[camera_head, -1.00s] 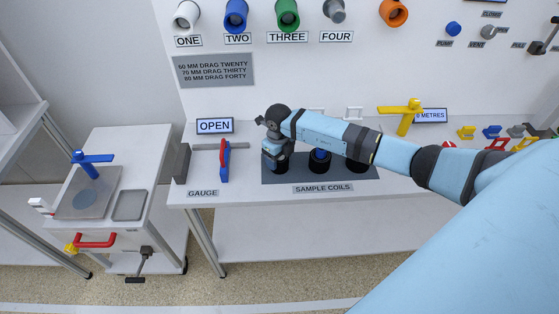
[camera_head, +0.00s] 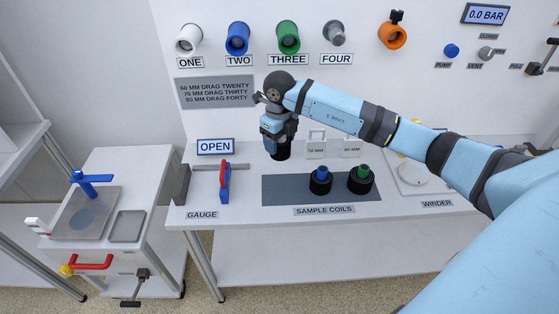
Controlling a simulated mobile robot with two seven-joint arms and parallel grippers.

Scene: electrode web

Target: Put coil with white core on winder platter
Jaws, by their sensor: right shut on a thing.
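My right gripper (camera_head: 279,138) is shut on a black coil (camera_head: 281,151) and holds it above the back left of the grey sample mat (camera_head: 287,190). The gripper hides the top of this coil, so its core colour does not show. A coil with a blue core (camera_head: 320,181) and a larger coil with a green core (camera_head: 361,180) stand on the mat. The winder platter (camera_head: 412,174) is a pale disc at the right of the bench, partly hidden behind my right arm. My left gripper is not in view.
A gauge with a red and blue slider (camera_head: 224,182) stands left of the mat. Small labelled cards (camera_head: 316,149) stand behind the coils. My arm spans the space above the winder. A cart (camera_head: 127,227) stands at the left.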

